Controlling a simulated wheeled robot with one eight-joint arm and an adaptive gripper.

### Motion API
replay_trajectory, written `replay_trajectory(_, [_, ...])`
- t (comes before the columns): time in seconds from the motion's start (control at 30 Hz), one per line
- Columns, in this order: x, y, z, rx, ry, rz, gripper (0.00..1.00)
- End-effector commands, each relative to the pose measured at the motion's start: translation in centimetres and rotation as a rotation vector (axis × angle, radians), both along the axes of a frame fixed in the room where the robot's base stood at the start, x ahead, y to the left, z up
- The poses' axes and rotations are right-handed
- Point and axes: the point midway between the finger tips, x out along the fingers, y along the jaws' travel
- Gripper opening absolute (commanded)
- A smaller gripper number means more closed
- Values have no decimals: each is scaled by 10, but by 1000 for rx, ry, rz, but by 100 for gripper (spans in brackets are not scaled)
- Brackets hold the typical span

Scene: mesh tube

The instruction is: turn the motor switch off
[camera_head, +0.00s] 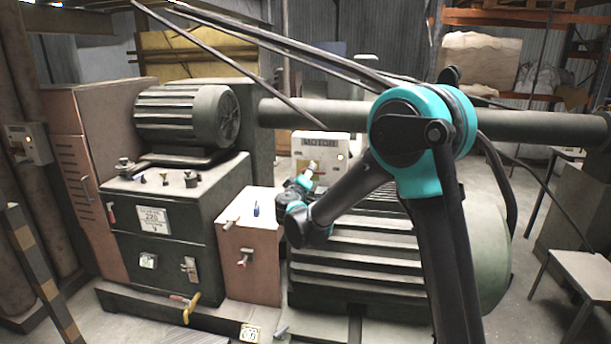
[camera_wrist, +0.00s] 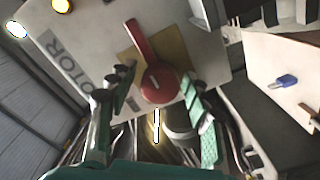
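The motor switch is a red rotary handle (camera_wrist: 149,55) with a round hub, on a yellow plate (camera_wrist: 172,51) on the pale panel of the motor box (camera_wrist: 92,38). The box bears the word MOTOR and also shows in the head view (camera_head: 328,146). In the wrist view the handle's long end points up and slightly left. My gripper (camera_wrist: 157,82) is open, one finger on each side of the hub. I cannot tell whether either finger touches it. In the head view my gripper (camera_head: 310,170) is in front of the box and hides most of the switch.
A yellow lamp (camera_wrist: 62,5) glows on the panel. A reddish cabinet (camera_head: 249,270) with a blue item (camera_head: 257,210) on top stands left of my gripper. A dark control cabinet (camera_head: 165,235) carries a motor (camera_head: 180,115). A large ribbed machine (camera_head: 350,265) fills the space below my arm.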

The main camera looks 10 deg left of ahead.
Motion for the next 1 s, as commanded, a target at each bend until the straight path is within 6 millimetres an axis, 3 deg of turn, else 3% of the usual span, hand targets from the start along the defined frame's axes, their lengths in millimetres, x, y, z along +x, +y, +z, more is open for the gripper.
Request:
replay_trajectory(0.03, [0,0,0,0,0,0,41])
replay_trajectory(0.33, [0,0,0,0,0,0,4])
replay_trajectory(0.67, [0,0,0,-49,0,0,4])
replay_trajectory(1.0, [0,0,0,-288,1,1,4])
